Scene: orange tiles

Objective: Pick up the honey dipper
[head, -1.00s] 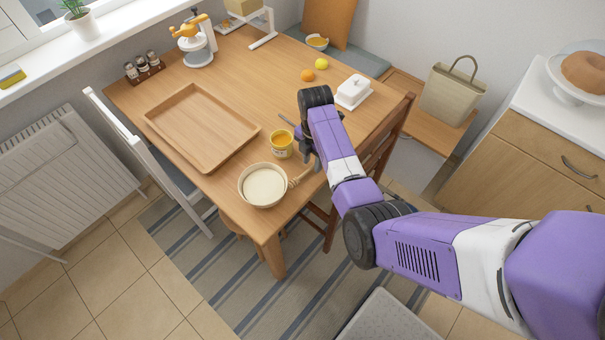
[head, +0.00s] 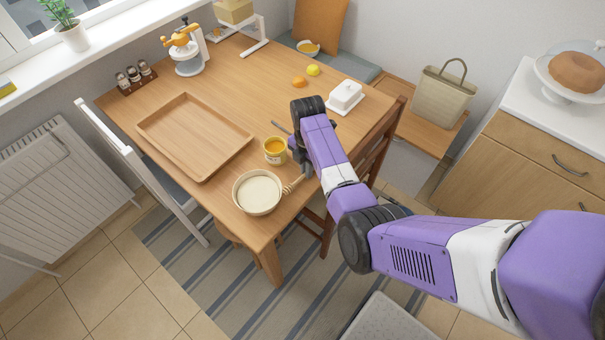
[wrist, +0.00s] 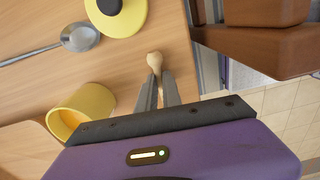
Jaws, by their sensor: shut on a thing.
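The wooden honey dipper (head: 291,187) is beside the right rim of the cream bowl (head: 257,193), its ridged head toward the bowl. My gripper (head: 305,168) is low at the table's right edge, shut on the dipper's handle. In the wrist view my gripper's fingers (wrist: 158,92) are around the handle, and the dipper's rounded end (wrist: 155,60) sticks out beyond the tips. The fingers hide part of the handle. I cannot tell whether the dipper touches the table.
A yellow jar (head: 275,151) stands close left of my gripper. The wrist view shows a spoon (wrist: 80,37) and a yellow lid with a dark knob (wrist: 115,16). A chair (head: 371,160) stands at the table's right edge. A wooden tray (head: 240,139) lies left.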

